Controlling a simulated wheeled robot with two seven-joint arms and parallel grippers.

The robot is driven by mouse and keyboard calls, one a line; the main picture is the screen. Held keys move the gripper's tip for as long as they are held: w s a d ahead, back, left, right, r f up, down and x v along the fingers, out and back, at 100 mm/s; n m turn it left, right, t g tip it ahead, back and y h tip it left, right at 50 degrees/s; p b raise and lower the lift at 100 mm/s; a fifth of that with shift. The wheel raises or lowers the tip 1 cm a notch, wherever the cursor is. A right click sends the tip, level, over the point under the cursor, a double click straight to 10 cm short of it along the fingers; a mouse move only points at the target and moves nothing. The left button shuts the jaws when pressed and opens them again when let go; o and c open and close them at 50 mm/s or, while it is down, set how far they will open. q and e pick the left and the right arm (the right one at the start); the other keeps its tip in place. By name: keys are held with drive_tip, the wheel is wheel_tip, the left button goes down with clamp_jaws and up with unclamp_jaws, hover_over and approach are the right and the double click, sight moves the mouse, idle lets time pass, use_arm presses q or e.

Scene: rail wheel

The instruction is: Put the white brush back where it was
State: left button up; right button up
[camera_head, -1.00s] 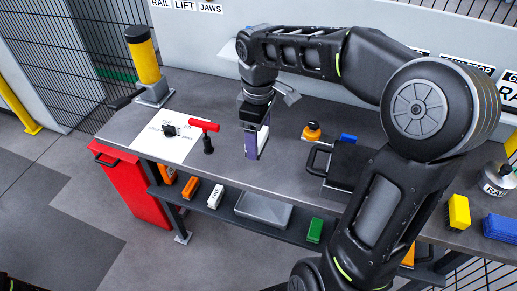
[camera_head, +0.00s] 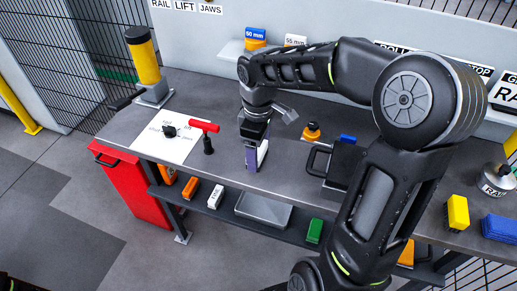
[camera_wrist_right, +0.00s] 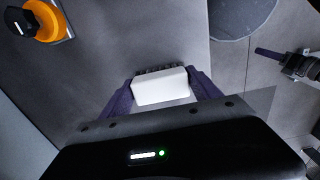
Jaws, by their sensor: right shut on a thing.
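The white brush (camera_wrist_right: 160,87) sits between the purple fingers of my right gripper (camera_wrist_right: 163,92) in the right wrist view, its dark bristles facing away from the wrist. In the head view my right gripper (camera_head: 256,158) points down over the grey workbench (camera_head: 240,182), near its front edge, and a strip of the brush (camera_head: 263,150) shows beside the fingers. The gripper is shut on the brush; whether the brush touches the bench I cannot tell. A similar white block (camera_head: 215,196) lies on the lower shelf (camera_head: 175,196). My left gripper is not in view.
The lower shelf also holds a grey tray (camera_head: 263,208) and a green block (camera_head: 314,231).

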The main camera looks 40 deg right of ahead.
drive_tip(key=shift+f, duration=0.2)
drive_tip(key=o, duration=1.3)
drive_tip(key=shift+r, duration=0.15)
wheel_tip(320, 180, up, 12)
drive_tip(key=shift+r, duration=0.1)
